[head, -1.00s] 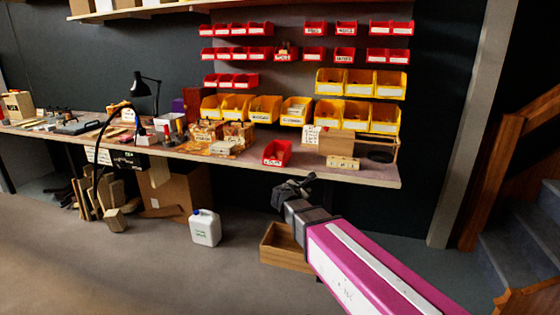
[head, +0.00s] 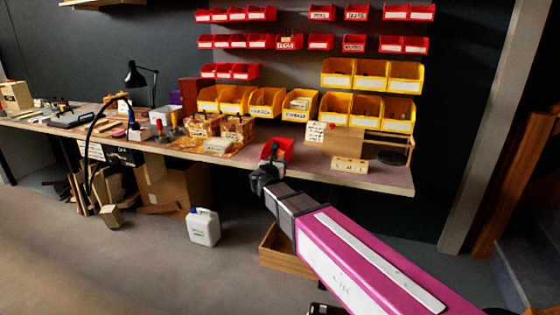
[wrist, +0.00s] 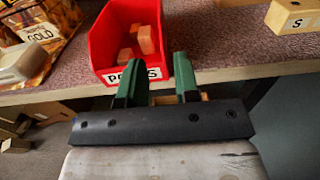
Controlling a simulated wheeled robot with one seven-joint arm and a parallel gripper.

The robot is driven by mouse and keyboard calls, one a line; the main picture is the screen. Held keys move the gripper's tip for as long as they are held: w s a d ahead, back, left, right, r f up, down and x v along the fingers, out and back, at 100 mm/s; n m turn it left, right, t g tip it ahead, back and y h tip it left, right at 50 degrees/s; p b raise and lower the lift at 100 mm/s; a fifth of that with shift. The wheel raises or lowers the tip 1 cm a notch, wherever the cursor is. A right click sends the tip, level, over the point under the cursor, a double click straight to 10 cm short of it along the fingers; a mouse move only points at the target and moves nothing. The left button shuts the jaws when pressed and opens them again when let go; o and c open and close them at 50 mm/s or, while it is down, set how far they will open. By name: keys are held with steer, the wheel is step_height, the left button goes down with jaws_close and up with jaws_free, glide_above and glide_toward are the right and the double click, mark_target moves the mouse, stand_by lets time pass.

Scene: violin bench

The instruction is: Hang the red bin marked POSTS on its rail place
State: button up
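The red bin marked POSTS (head: 279,148) stands on the front edge of the bench, partly behind my gripper. In the wrist view the bin (wrist: 104,36) is upright, holds a few wooden blocks, and its front label is partly covered by my fingers. My gripper (wrist: 155,78) is open, its two green fingers apart in front of the bin's label edge. I cannot tell whether they touch it. In the head view my gripper (head: 261,181) is just below and left of the bin. Red bins hang in rows on the wall panel (head: 293,72), with bare gaps between some of them; the bin's own place is unclear.
Yellow bins (head: 368,74) hang below the red ones. A wooden crate (head: 279,258) and a white canister (head: 203,227) stand on the floor.

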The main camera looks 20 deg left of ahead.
mark_target(285, 153)
steer(key=shift+w+d+f, duration=0.1)
steer(key=shift+w+d, duration=0.1)
steer(key=shift+w, duration=2)
steer(key=shift+w+d+f, duration=0.1)
steer(key=shift+w+d, duration=0.1)
steer(key=shift+w, duration=2)
jaws_close()
steer(key=shift+r, duration=1.55)
